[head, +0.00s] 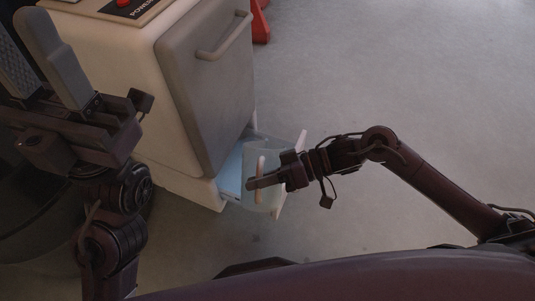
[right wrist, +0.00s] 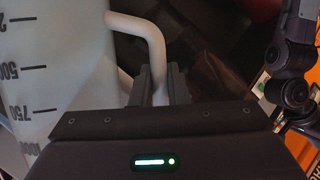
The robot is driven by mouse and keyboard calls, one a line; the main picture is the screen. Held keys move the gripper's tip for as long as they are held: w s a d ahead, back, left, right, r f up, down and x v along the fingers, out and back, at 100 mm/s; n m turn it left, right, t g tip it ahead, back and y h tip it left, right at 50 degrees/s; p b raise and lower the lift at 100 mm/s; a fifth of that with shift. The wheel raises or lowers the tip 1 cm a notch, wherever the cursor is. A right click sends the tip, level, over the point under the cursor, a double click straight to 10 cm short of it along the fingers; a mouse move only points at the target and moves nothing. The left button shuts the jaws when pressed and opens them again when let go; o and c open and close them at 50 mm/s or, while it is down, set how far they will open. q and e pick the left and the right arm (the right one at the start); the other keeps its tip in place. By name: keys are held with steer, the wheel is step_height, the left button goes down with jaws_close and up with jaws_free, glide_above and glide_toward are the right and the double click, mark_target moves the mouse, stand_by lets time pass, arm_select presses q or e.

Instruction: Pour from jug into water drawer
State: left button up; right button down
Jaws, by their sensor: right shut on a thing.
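The translucent jug (head: 256,197) is over the pulled-out water drawer (head: 286,203), low on the front of the white machine. My right gripper (head: 265,182) is shut on the jug's pale handle (head: 260,168). In the right wrist view the handle (right wrist: 155,45) passes between the fingers (right wrist: 158,88), and the jug's wall (right wrist: 60,70) shows volume marks. The jug partly hides the drawer; its tilt and any flow of water cannot be told. My left gripper (head: 42,55) is raised at the left, its fingers apart and empty.
The white machine (head: 140,100) has a grey door (head: 210,85) with a bar handle (head: 224,38) above the drawer. A red object (head: 260,25) stands behind it. The grey floor (head: 400,80) to the right is clear.

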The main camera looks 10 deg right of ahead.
steer(key=shift+w+d+f+m+y+b, duration=0.15)
steer(key=shift+w+m+b, duration=0.2)
steer(key=shift+b, duration=0.4)
steer(key=shift+w+d+f+m+y+b, duration=0.15)
steer(key=shift+w+m+b, duration=0.15)
steer(key=shift+b, duration=0.4)
stand_by(1.5)
steer(key=shift+w+d+f+m+g+y+p, duration=0.15)
steer(key=shift+w+f+m+g+y+p, duration=0.25)
steer(key=shift+w+m, duration=0.3)
stand_by(2.7)
steer(key=shift+w+d+m+g, duration=0.15)
steer(key=shift+w+m+g, duration=0.2)
steer(key=shift+w, duration=0.2)
stand_by(1.1)
